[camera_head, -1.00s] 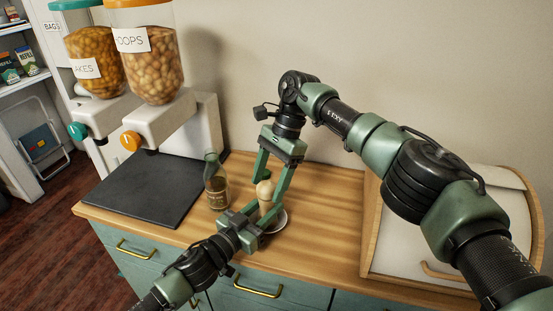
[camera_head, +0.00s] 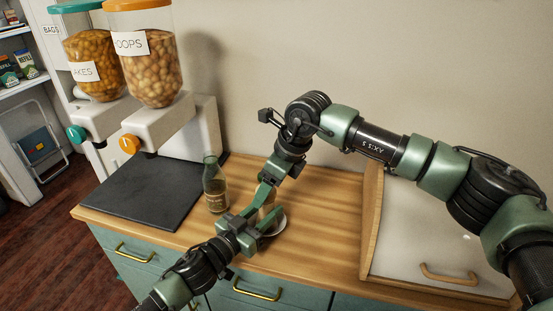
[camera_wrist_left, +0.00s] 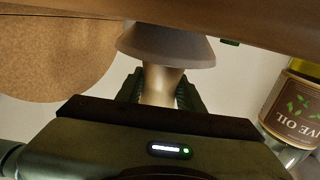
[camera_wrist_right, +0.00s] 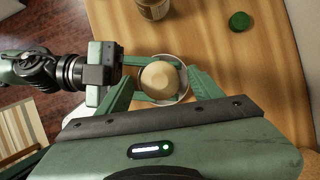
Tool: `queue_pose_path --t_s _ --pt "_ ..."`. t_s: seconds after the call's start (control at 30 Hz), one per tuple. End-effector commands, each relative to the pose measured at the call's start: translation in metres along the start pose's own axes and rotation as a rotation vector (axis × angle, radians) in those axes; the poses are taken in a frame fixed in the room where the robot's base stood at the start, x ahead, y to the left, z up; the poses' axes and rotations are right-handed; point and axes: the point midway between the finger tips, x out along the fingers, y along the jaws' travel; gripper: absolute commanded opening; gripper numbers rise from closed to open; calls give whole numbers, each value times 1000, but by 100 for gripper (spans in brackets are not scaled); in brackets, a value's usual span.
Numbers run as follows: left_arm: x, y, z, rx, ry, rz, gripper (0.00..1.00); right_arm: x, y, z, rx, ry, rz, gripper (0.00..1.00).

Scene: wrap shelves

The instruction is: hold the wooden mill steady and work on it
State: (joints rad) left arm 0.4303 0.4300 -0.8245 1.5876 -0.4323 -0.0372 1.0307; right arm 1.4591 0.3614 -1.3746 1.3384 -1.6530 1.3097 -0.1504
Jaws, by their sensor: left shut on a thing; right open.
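The wooden mill (camera_head: 269,214) stands upright in a small white saucer (camera_head: 281,222) near the counter's front. In the head view it is mostly hidden by the grippers. My left gripper (camera_head: 260,221) comes in low from the front left and is shut on the mill (camera_wrist_left: 160,84). My right gripper (camera_head: 266,199) is above it, pointing down. In the right wrist view the mill's pale round top (camera_wrist_right: 159,78) lies between the spread fingers of the right gripper (camera_wrist_right: 164,82). I cannot tell whether those fingers touch it.
An olive oil bottle (camera_head: 214,187) stands close by on the left, near the left gripper. A green cap (camera_wrist_right: 239,21) lies on the counter. A dark board (camera_head: 145,195) and the cereal dispensers (camera_head: 150,75) are further left. A bread box (camera_head: 440,245) stands right; the counter between is clear.

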Motion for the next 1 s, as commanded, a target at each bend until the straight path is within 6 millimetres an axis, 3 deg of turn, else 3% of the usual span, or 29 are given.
queue_pose_path --t_s 0.57,1.0 --pt "0 0 1 -1 -2 0 0 -1 4 2 591 -2 -249 66" --pt "0 0 1 -1 -2 0 0 -87 23 8 584 -3 -243 66"
